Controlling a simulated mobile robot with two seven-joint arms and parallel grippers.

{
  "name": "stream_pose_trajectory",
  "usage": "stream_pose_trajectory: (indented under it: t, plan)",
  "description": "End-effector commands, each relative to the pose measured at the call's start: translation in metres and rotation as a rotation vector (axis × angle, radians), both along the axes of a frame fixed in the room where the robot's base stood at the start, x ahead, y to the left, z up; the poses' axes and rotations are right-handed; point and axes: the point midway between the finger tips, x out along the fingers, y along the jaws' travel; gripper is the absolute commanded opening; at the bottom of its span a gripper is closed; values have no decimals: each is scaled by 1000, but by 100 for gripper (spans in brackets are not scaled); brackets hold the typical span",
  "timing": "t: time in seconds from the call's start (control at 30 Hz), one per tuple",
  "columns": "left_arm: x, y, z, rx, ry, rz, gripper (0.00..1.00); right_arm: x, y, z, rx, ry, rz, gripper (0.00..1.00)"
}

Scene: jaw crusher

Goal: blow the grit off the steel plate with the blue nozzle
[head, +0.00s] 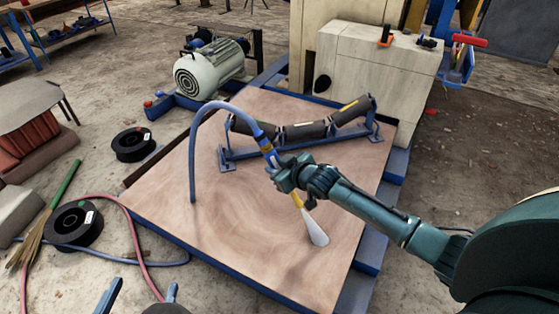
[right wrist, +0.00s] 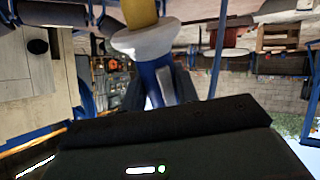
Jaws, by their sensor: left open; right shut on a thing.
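The steel plate (head: 235,225) is a broad brownish sheet on a blue frame in the middle of the head view. No separate grains of grit can be made out on it. My right gripper (head: 285,178) is shut on the blue nozzle (head: 266,148), above the plate. In the right wrist view the nozzle (right wrist: 152,75) shows blue with a pale collar. My left gripper (head: 138,298) is only partly in view at the bottom edge, open and empty.
A blue hose (head: 193,150) arches from the nozzle down to the plate. A roller frame (head: 300,132) stands on the plate's far part. A motor (head: 210,70) and a pale machine block (head: 375,70) stand behind. Black spools (head: 75,225) and a broom (head: 40,230) lie left.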

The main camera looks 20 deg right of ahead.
Motion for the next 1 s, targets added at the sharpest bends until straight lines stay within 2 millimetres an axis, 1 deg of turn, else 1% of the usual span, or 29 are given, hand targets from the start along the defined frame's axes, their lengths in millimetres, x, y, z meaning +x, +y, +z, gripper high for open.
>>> stream_pose_trajectory:
  t: [0.1,1.0]
  plan:
    - [-1,0,1,-2,8,2,75,-5,8,1,2,-2,3,1]
    - [-1,-1,-1,-4,13,2,75,-47,56,0,2,-1,2,1]
